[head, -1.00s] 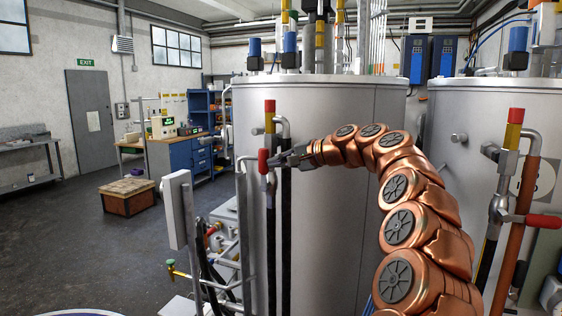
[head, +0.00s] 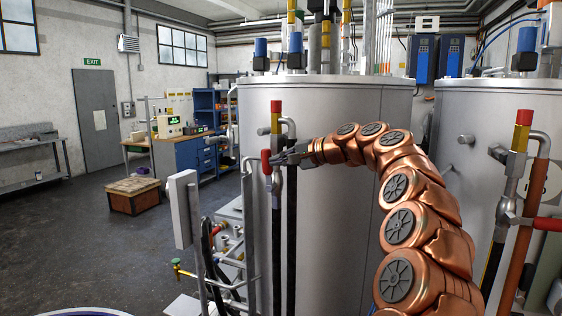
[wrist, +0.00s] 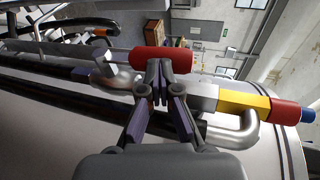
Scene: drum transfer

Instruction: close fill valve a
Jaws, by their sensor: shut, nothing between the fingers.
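A valve with a red handle (head: 266,162) sits on the pipe at the front of the left tank. Nothing is between the fingers. Which valve is labelled a cannot be read.
The left tank (head: 345,200) stands close behind the valve. A second red valve handle (head: 549,224) sticks out sideways at the right tank. A grey box on a post (head: 183,210) and several pipes stand left of the valve. The floor (head: 110,245) at left is mostly open.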

